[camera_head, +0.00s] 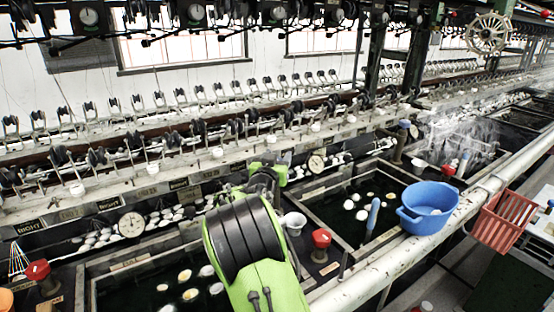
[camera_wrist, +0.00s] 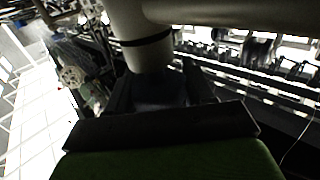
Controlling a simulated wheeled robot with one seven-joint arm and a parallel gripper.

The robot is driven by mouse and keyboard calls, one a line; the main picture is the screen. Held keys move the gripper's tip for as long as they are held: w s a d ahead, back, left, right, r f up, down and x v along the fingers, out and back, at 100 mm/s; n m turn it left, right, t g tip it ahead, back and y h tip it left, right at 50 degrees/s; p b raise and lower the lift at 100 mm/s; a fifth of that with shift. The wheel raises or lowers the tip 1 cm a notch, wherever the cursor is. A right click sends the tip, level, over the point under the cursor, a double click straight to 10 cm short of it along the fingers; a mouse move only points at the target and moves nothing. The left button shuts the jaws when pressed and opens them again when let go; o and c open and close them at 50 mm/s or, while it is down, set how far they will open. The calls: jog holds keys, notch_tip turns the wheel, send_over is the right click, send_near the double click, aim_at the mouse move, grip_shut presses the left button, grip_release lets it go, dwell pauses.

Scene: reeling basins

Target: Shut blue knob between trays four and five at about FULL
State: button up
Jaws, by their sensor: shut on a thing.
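My green and black gripper (camera_head: 266,182) is low at the back of the divider between two dark-water trays. The near tray (camera_head: 95,292) is partly behind my arm, and the other tray (camera_head: 300,202) lies to its right. In the wrist view, my dark fingers (camera_wrist: 160,92) close around a dim bluish shape, which I take to be the blue knob. My gripper hides the knob in the head view. A pale pipe with a dark band (camera_wrist: 145,40) stands just beyond the fingers. The knob's setting cannot be read. Another blue-topped knob (camera_head: 404,124) stands on the divider farther right.
A red knob (camera_head: 320,237) and a white ladle cup (camera_head: 293,222) are close right of my arm. A blue basin (camera_head: 428,200) and red basket (camera_head: 505,220) sit at the front rail. Dial gauges (camera_head: 130,224) line the back. Steam rises at right.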

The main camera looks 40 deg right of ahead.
jog(key=o, duration=1)
jog(key=shift+c, duration=0.2)
jog(key=v, duration=1.5)
jog(key=shift+s+a+b, duration=0.25)
jog(key=shift+a+b, duration=0.1)
jog(key=shift+b, duration=0.05)
